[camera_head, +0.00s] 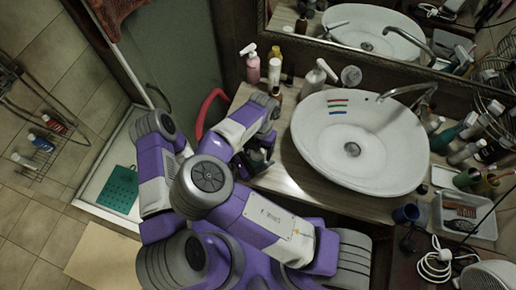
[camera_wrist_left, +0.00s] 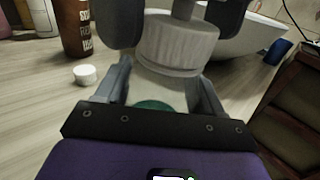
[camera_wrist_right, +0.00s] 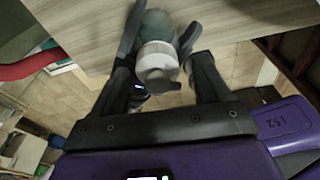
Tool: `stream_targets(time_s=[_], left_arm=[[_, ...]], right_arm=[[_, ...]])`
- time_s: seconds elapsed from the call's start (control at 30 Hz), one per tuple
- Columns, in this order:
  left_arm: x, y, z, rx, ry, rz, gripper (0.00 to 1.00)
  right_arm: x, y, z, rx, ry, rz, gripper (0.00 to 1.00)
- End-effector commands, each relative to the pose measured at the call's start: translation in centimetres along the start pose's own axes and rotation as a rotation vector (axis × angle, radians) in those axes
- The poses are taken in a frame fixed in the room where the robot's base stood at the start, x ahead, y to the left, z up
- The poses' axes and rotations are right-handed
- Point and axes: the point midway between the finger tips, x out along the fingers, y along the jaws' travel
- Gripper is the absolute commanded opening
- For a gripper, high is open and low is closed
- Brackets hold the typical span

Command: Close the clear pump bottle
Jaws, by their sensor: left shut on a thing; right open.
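The clear pump bottle, with a greenish lower body (camera_wrist_left: 153,104) and a ribbed pale cap (camera_wrist_left: 177,46), shows in the left wrist view. My left gripper (camera_wrist_left: 162,82) is shut around its body. A narrow stem rises from the cap between the two dark fingers of my right gripper. In the right wrist view, the cap (camera_wrist_right: 157,58) and green body (camera_wrist_right: 156,25) lie between the spread fingers of my right gripper (camera_wrist_right: 160,40), which is open. In the head view the grippers are at the counter's front-left edge (camera_head: 258,160), and my arms hide the bottle.
A white basin (camera_head: 345,165) stands on the wooden counter (camera_head: 268,182). Several bottles, including a pink one (camera_head: 252,69), stand at the back left. A small white cap (camera_wrist_left: 85,74) lies beside a brown bottle (camera_wrist_left: 76,28). A tray (camera_head: 467,228) is at right.

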Motion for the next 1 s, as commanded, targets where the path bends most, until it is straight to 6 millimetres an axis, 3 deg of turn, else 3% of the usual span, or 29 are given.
stream_targets(time_s=[0.43,0.83,1.0], left_arm=[[0.0,-0.2,0.0,-0.001,0.001,-0.004,0.00],[0.0,-0.2,0.0,-0.001,0.001,-0.004,0.00],[0.0,-0.2,0.0,-0.001,0.001,-0.004,0.00]], right_arm=[[-4.3,0.1,-0.6,-0.002,-0.003,0.001,0.76],[-4.5,0.1,-0.7,-0.020,-0.001,0.001,0.72],[-4.6,0.0,-0.7,-0.179,-0.003,-0.001,0.72]])
